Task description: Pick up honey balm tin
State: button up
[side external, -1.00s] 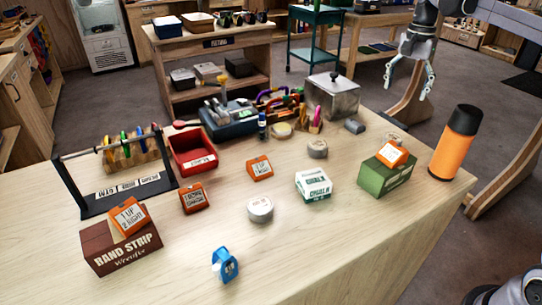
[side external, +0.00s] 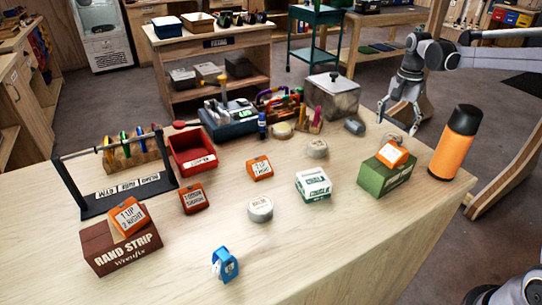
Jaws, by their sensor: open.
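Several small round tins lie on the wooden table, and I cannot read which one is the honey balm tin. A white-grey tin (side external: 260,208) sits at the front middle. A grey tin (side external: 317,148) stands farther back, right of the middle. A low yellowish tin (side external: 281,130) lies behind it to the left, near the tool rack. My gripper (side external: 399,125) is open and empty, pointing down near the back right edge of the table. It is apart from all the tins, to the right of the grey one.
A green box (side external: 385,176) with an orange card block and an orange bottle (side external: 455,143) stand at the right. A white chalk box (side external: 313,185) sits between tins. The front right of the table is clear.

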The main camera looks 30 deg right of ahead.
aim_at(394, 137)
jog(key=shift+s+d+f, duration=0.15)
jog(key=shift+f, duration=2.1)
jog(key=c, duration=1.3)
